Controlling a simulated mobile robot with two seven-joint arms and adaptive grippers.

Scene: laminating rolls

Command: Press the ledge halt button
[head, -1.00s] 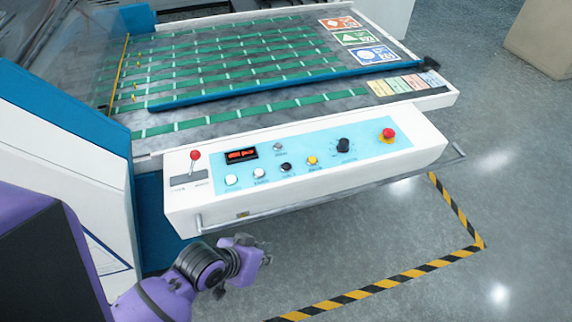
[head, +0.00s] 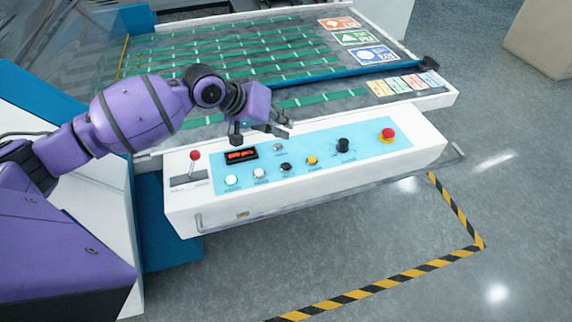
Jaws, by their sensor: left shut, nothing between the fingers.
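The ledge is a white control box with a light blue panel (head: 315,165) on the front of the machine. A red mushroom button (head: 388,133) on a yellow base sits at the panel's right end; it looks like the halt button. My left gripper (head: 284,132) is shut and empty. It appears above the panel's back edge, over its left half, well to the left of the red button. I cannot tell its exact height above the panel. My right gripper is not in view.
A red-knobbed lever (head: 194,157), a red display (head: 241,155), a black knob (head: 343,145) and several small buttons share the panel. A metal rail (head: 330,194) runs along the front. Behind lies the belt bed with green strips (head: 310,98). Striped floor tape (head: 390,283) marks open floor.

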